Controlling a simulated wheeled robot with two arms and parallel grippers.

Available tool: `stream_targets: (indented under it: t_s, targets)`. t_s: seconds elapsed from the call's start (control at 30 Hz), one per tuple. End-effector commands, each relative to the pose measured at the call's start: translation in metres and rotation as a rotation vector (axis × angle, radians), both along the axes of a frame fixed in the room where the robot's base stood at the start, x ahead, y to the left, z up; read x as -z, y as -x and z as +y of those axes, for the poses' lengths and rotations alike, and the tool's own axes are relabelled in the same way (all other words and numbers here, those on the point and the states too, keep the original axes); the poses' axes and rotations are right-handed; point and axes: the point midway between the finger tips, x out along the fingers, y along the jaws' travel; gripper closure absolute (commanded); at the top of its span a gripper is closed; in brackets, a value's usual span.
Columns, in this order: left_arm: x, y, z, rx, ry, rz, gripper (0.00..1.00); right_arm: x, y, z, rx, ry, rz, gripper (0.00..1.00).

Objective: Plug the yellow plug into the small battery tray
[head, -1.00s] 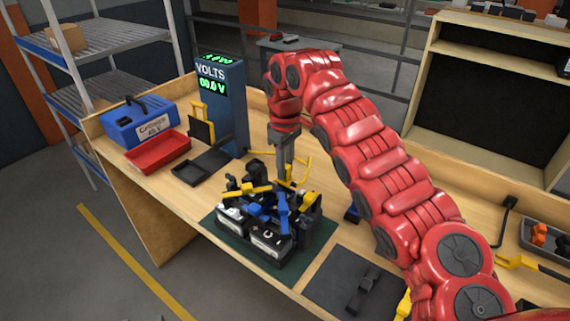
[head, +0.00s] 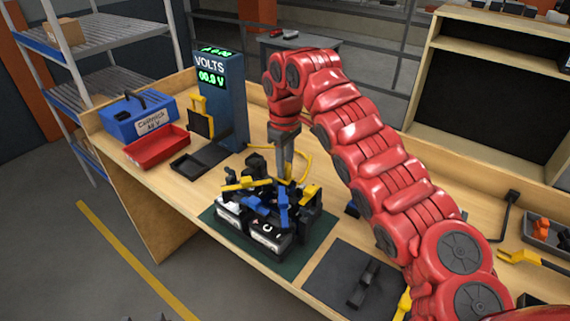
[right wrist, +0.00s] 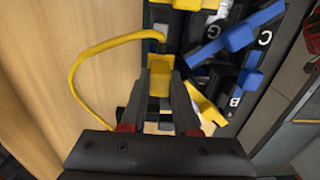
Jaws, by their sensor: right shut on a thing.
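The yellow plug (right wrist: 160,80) is between the fingers of my right gripper (right wrist: 160,88) in the right wrist view, with its yellow cable (right wrist: 78,62) looping out to the left. In the head view my right gripper (head: 287,178) points down at the back edge of the cluster of batteries. The battery tray (head: 268,252) holds black and white batteries with blue and yellow parts on top. The fingers hide much of the plug and its socket, so I cannot tell whether the plug is seated. My left gripper is not in view.
The batteries stand on a dark green mat (head: 318,238). A dark pad with a black part (head: 363,285) lies to the right. A red tray (head: 157,149), a blue box (head: 135,115) and a blue volt meter post (head: 222,100) stand at the back left.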

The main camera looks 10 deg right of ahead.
Motion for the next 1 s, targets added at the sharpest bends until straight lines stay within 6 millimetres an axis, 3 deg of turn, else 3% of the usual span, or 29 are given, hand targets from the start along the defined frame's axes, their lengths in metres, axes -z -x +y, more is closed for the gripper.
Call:
stream_targets:
  t_s: [0.77, 0.8, 0.93, 1.0]
  targets:
    - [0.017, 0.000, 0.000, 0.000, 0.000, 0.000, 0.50, 0.021, 0.000, 0.000, 0.001, 0.000, 0.000, 1.00]
    - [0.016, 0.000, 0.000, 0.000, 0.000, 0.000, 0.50, 0.019, 0.000, 0.000, 0.001, 0.000, 0.000, 0.64]
    - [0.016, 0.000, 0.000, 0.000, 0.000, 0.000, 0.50, 0.019, 0.000, 0.000, 0.000, 0.000, 0.000, 0.41]
    - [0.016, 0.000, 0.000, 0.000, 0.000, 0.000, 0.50, 0.019, 0.000, 0.000, 0.000, 0.000, 0.000, 0.36]
